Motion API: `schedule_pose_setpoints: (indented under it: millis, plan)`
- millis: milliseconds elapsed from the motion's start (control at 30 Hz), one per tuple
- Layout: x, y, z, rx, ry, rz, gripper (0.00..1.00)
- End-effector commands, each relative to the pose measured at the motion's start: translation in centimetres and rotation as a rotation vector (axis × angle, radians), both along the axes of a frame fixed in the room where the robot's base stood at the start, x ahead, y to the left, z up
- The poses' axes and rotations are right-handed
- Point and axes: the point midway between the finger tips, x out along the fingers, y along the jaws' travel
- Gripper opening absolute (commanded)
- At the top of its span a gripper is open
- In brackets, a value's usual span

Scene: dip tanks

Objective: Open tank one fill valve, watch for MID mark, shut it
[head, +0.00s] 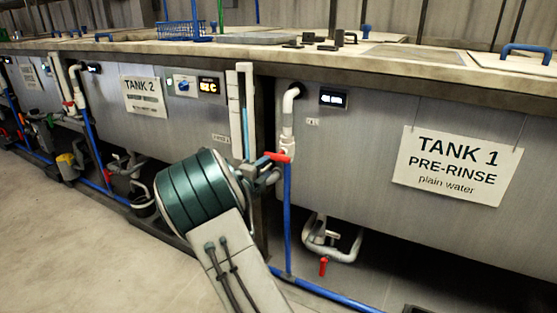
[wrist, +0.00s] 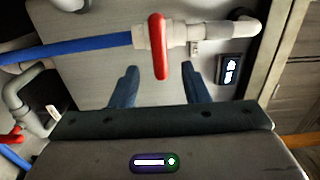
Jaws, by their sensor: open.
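Tank one (head: 360,160) is the grey steel tank at the right, with a sign reading TANK 1 PRE-RINSE plain water (head: 458,165). Its fill valve has a red handle (head: 278,157) on a white fitting above a blue pipe. The handle lies crosswise to the pipe. In the wrist view the red handle (wrist: 158,47) stands ahead of my open gripper (wrist: 158,75), its lower end reaching between the fingertips. No grip on it shows. My gripper (head: 265,172) is close to the valve in the head view. A MID mark cannot be made out.
A small lit display (head: 333,97) is on tank one, too blurred to read. A pale upright gauge strip (head: 246,105) stands between the tanks. A drain pipe with a red handle (head: 323,267) is below. Tank two (head: 200,115) is left. Floor at left is clear.

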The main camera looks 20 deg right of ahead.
Motion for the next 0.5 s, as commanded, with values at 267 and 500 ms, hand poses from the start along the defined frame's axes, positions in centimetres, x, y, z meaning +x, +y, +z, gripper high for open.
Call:
schedule_pose_setpoints:
  millis: [267,500]
  plan:
    - [3.8,-4.8,-0.2,-0.001,0.000,0.000,0.42]
    - [5.8,-7.4,-0.2,0.000,0.003,0.002,0.42]
